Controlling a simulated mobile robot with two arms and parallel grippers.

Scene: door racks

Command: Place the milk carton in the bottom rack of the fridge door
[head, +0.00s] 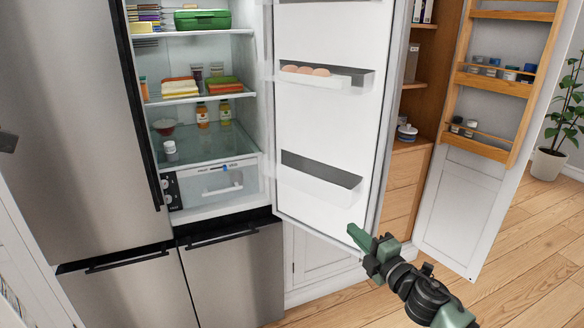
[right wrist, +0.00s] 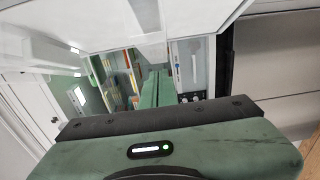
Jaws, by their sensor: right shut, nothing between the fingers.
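The open fridge door (head: 330,110) carries a bottom rack (head: 320,178), a white bin with a dark grey edge, which looks empty. I see no milk carton in either view. My right gripper (head: 358,236) is low in front of the door's lower outer corner, below and right of the bottom rack. Its green fingers are shut together with nothing between them. In the right wrist view the closed fingers (right wrist: 152,88) point toward the fridge interior. My left gripper is not in view.
An upper door rack (head: 325,82) holds several eggs. Fridge shelves hold a green box (head: 202,19), bottles (head: 203,115) and stacked food. A wooden cupboard with an open door (head: 465,200) stands right. A potted plant (head: 548,162) is farther right. The floor (head: 525,235) there is clear.

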